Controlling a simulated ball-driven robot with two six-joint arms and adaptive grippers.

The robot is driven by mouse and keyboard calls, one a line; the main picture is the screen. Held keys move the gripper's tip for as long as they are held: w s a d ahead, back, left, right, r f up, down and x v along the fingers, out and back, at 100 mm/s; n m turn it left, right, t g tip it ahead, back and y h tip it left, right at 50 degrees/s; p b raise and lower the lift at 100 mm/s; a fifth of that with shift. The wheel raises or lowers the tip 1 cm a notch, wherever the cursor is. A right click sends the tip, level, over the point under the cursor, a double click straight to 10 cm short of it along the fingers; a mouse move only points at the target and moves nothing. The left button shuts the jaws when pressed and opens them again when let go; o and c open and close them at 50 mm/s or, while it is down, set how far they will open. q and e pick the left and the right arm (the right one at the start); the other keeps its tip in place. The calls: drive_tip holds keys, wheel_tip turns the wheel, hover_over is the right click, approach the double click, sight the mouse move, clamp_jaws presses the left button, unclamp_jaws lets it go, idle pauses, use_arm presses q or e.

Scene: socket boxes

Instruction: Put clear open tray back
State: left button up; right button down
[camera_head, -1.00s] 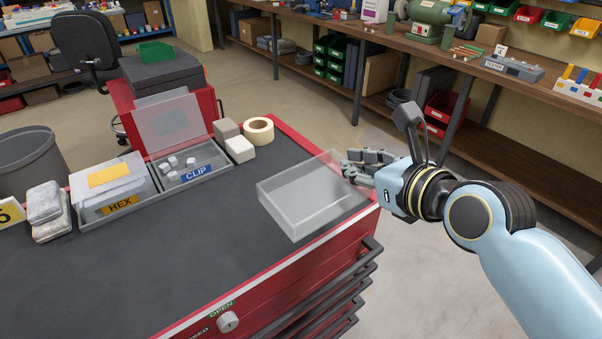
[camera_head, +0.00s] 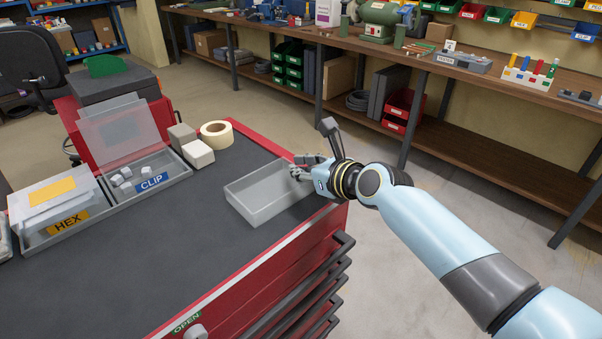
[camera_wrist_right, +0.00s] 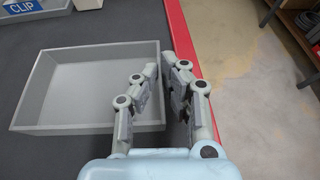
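The clear open tray (camera_head: 262,210) is a shallow, empty see-through box at the right end of the dark mat, near the red edge. It is low, on the mat or just above it; I cannot tell which. My right gripper (camera_head: 299,168) has one finger inside and one outside its right wall. In the right wrist view, the fingers (camera_wrist_right: 160,75) close in on that wall of the tray (camera_wrist_right: 80,128) and appear shut on it. Part of the wall is hidden by the fingers. My left gripper is in neither current view.
The mat (camera_head: 150,265) in front is clear. Drawer handles (camera_head: 320,270) stick out below the edge.

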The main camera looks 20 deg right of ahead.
use_arm(q)
drive_tip(key=shift+s, duration=0.5)
use_arm(e)
drive_tip(key=c, duration=1.5)
unclamp_jaws()
drive_tip(key=shift+s, duration=0.1)
use_arm(q)
wheel_tip(320, 180, up, 3)
drive_tip(key=p, duration=0.3)
drive_tip(key=shift+w, duration=0.1)
use_arm(e)
drive_tip(key=v, duration=1.2)
